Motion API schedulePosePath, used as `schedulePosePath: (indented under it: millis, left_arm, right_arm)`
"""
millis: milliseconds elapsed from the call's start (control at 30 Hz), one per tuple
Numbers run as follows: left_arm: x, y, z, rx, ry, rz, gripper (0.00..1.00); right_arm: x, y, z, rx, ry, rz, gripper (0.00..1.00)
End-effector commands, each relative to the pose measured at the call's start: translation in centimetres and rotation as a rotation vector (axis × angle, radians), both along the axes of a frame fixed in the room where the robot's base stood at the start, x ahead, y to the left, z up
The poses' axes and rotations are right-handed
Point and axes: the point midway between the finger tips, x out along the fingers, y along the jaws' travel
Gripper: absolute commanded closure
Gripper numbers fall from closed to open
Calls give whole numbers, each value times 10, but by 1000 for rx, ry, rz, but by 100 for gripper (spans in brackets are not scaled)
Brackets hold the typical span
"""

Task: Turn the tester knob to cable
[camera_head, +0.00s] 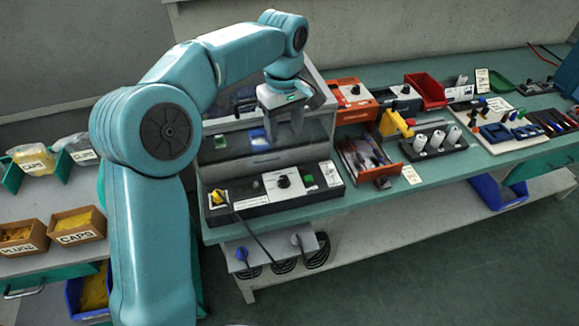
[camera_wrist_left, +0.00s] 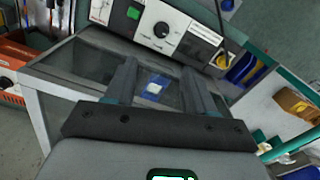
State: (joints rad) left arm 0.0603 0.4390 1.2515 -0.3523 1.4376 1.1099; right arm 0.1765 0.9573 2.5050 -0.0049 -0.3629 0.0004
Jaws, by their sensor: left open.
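The tester (camera_head: 272,191) is a long dark box with a pale front panel at the front edge of the bench. Its black knob (camera_head: 283,181) sits on the white plate, between a green button (camera_head: 308,180) and a yellow plug. In the left wrist view the knob (camera_wrist_left: 162,30) shows at the top, beyond my fingers, with the green button (camera_wrist_left: 133,13) left of it. My left gripper (camera_head: 285,134) is open and empty, behind and above the tester and apart from the knob. The knob's setting is too small to read. My right gripper is in neither view.
A clear-walled enclosure (camera_wrist_left: 90,62) with a blue-and-white item inside lies under my left fingers. An orange device (camera_head: 353,101), a red bin (camera_head: 425,91) and a rack of white cylinders (camera_head: 434,142) stand to the right. A black cable hangs from the tester's left end.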

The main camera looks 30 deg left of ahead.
Motion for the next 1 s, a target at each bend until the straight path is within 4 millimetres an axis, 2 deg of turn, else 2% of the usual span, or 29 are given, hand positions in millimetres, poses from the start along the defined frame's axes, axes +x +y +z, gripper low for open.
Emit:
schedulePosePath:
  millis: [167, 500, 700, 833, 1000]
  left_arm:
    - [-7, 1, -20, 0, 3, 2, 46]
    - [-11, 2, -100, -1, 6, 2, 46]
    - [-8, 2, -139, -1, 4, 2, 46]
    - [-7, 1, -155, 0, 3, 2, 46]
    - [-4, 2, -162, 0, 0, 1, 46]
  right_arm:
    - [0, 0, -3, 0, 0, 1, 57]
    - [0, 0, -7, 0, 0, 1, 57]
    - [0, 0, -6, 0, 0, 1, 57]
    - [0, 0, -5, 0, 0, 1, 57]
    - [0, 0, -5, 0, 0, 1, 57]
